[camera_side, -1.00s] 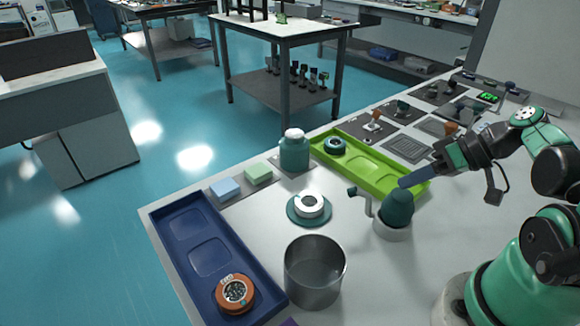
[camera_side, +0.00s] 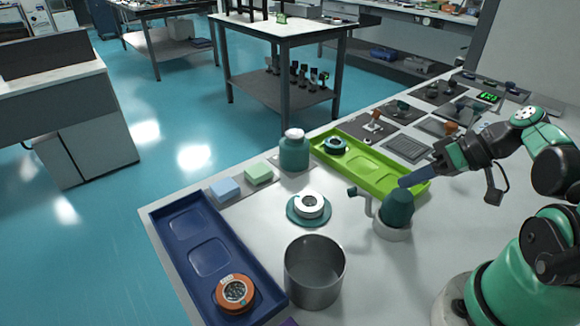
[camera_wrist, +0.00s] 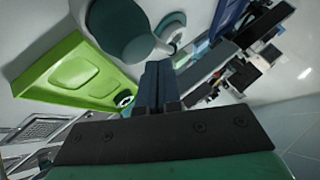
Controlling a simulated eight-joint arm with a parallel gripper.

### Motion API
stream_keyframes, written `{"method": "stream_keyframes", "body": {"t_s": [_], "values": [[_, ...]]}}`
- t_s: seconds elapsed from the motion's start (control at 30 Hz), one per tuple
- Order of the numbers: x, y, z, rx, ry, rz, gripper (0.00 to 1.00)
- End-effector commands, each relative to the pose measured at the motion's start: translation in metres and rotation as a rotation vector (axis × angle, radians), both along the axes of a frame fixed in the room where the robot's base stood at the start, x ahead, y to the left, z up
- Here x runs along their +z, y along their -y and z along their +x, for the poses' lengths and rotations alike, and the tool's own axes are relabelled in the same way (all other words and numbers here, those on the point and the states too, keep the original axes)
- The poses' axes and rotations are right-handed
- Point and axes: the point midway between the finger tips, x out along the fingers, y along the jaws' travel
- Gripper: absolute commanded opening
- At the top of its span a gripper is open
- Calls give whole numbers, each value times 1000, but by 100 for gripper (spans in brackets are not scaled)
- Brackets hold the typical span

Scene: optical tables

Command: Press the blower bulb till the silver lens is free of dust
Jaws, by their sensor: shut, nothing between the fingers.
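The blower bulb (camera_side: 396,208) is a dark teal dome in a white base, its bent nozzle pointing left towards the silver lens. It also shows in the wrist view (camera_wrist: 122,22). The silver lens (camera_side: 311,204) is a pale ring with a dark centre, lying on a round teal stand (camera_side: 294,216). It is too small to tell whether dust lies on it. My gripper (camera_side: 403,183) is shut and empty, its blue-grey fingertips at the bulb's top in the side view. In the wrist view the fingers (camera_wrist: 156,72) are together; I cannot tell whether they touch the bulb.
A blue tray (camera_side: 178,274) at left holds an orange-rimmed lens (camera_side: 234,292) with pale specks. A metal beaker (camera_side: 315,275) stands in front. A green tray (camera_side: 405,184) behind the bulb holds a teal-rimmed part (camera_side: 336,145). A teal bottle (camera_side: 294,152) and two sponges (camera_side: 225,188) stand behind.

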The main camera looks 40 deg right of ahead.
Motion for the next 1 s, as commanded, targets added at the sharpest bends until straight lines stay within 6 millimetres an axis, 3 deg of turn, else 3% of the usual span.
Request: {"method": "stream_keyframes", "body": {"t_s": [1.0], "values": [[-8,0,0,0,0,0,0]]}}
